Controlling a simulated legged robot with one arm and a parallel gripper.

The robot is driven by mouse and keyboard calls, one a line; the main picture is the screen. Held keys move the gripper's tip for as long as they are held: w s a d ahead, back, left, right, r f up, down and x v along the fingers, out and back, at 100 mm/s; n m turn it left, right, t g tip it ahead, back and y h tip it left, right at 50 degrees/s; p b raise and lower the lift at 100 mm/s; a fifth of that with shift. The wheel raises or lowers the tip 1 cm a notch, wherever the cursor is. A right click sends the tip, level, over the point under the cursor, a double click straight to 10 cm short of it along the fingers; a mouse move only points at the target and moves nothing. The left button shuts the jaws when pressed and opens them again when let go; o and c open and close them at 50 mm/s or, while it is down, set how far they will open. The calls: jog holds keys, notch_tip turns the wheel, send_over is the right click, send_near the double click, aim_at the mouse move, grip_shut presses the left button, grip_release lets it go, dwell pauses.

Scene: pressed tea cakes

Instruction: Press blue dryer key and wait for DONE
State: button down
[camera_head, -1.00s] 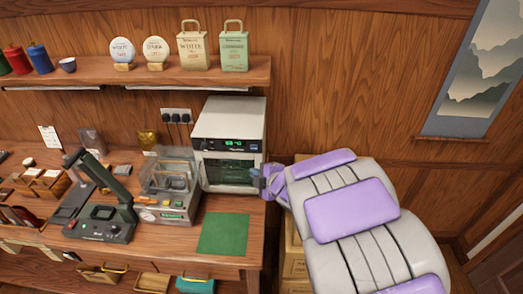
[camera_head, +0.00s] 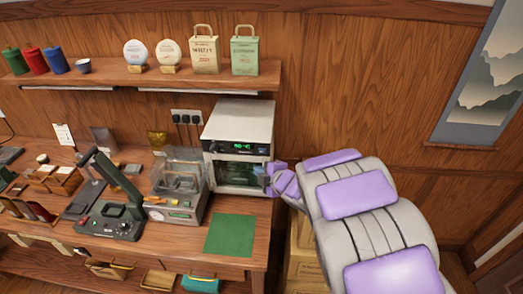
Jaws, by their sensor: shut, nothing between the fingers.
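The dryer (camera_head: 238,122) is a white box with a black front panel, standing at the right end of the wooden counter. Its green lit display (camera_head: 243,147) is too small to read surely; I cannot make out the word DONE. The blue key (camera_head: 263,151) is a small patch at the right of the panel. The dark glass door (camera_head: 238,174) below looks closed. My gripper (camera_head: 269,183) is shut and empty, at the dryer's lower right front edge, below the blue key. It looks apart from the key; whether it touches the dryer is unclear.
A green mat (camera_head: 230,236) lies bare in front of the dryer. A clear-lidded machine (camera_head: 176,190) stands left of it, and a dark lever press (camera_head: 115,215) further left. A shelf (camera_head: 130,80) with canisters and bags runs above. Cardboard boxes (camera_head: 304,268) stand right of the counter.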

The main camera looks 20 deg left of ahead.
jog(key=p, duration=0.3)
send_near(255, 153)
jog(key=a+f, duration=0.2)
jog(key=a, duration=0.1)
jog(key=shift+w+r, duration=0.1)
jog(key=shift+w, duration=0.25)
dwell(0.4)
jog(key=shift+w, duration=0.2)
dwell(0.8)
jog(key=shift+w+p, duration=0.15)
jog(key=shift+p, duration=0.15)
jog(key=shift+w+a+r+p, duration=0.1)
jog(key=shift+w+p, duration=0.2)
jog(key=shift+w, duration=0.15)
dwell(0.6)
jog(key=shift+s, duration=0.1)
jog(key=shift+s+d+b, duration=0.2)
jog(key=shift+s+b, duration=0.4)
jog(key=shift+s, duration=0.15)
